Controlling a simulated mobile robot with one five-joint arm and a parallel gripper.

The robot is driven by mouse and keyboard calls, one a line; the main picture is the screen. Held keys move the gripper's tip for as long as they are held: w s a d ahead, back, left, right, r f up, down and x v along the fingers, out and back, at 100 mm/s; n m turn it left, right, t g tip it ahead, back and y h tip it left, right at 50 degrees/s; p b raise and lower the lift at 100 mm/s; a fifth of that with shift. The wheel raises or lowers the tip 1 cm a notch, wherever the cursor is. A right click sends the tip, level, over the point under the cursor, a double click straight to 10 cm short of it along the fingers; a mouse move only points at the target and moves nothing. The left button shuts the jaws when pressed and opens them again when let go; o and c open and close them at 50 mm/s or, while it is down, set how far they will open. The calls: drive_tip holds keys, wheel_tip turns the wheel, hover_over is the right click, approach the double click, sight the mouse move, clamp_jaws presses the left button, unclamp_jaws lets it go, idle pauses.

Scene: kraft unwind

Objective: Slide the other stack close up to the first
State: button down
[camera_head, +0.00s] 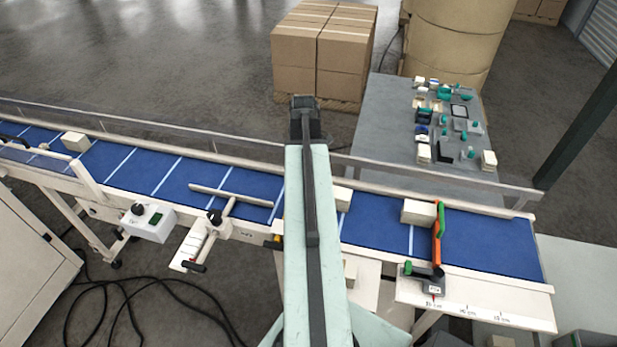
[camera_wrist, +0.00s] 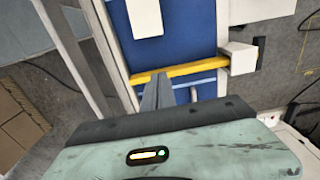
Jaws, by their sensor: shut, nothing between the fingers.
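A cream stack (camera_head: 418,212) sits on the blue conveyor belt (camera_head: 378,222) at the right, against an upright orange and green stop (camera_head: 438,232). Another cream stack (camera_head: 343,196) stands to its left with a belt gap between them, partly hidden by my arm. A third pale block (camera_head: 75,141) is at the belt's far left. My gripper (camera_wrist: 157,93) is shut and empty over the belt in the wrist view, just short of a yellow bar (camera_wrist: 180,71). A pale stack (camera_wrist: 146,17) lies beyond the bar, cut off by the frame. My gripper is hidden in the head view.
A clear guard rail (camera_head: 220,135) runs along the belt's far side. A pale T-shaped bar (camera_head: 230,203) reaches over the belt left of my arm. A grey table (camera_head: 390,130) with small items and stacked cartons (camera_head: 318,50) stand behind.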

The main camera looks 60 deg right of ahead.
wheel_tip(320, 180, down, 9)
drive_tip(key=b, duration=0.8)
drive_tip(key=shift+d+f, duration=0.1)
drive_tip(key=s, duration=0.1)
drive_tip(key=s+d, duration=0.1)
drive_tip(key=s, duration=0.1)
drive_tip(key=shift+s, duration=0.15)
drive_tip(key=shift+s+d, duration=0.1)
drive_tip(key=shift+s, duration=0.15)
drive_tip(key=shift+s, duration=0.15)
drive_tip(key=s+d, duration=0.2)
drive_tip(key=s, duration=0.3)
drive_tip(key=s+d, duration=0.1)
drive_tip(key=s, duration=0.5)
drive_tip(key=s+d, duration=0.2)
drive_tip(key=s, duration=0.4)
drive_tip(key=shift+d, duration=0.3)
drive_tip(key=shift+w, duration=0.1)
